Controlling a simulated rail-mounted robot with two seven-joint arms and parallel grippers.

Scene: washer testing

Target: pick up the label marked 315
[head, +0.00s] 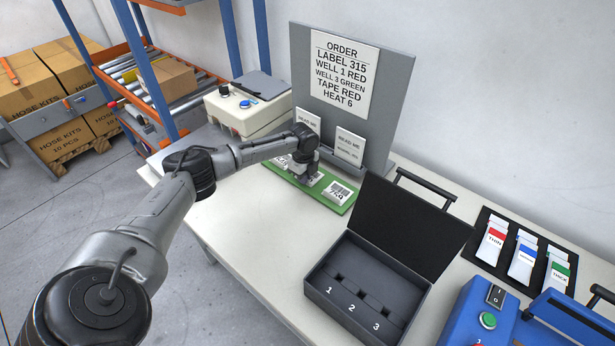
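My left gripper (303,175) comes down over the middle of a green strip (326,206) on the table. Its fingers are small and partly hidden, so I cannot tell whether they are open or shut, or hold anything. White labels with black codes lie on the strip. One label (340,192) is in full view to the right of the gripper, but its number is too small to read surely. Another label (279,163) shows at the left, partly covered by my arm. The label 315 cannot be told apart. My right gripper is not in view.
An order sheet (344,75) reading "LABEL 315" is on a grey upright board (398,60) behind the strip. Two "READ ME" cards stand before it. An open black case (318,283) with wells 1, 2, 3 stands at front right. A beige box (247,118) stands behind my arm.

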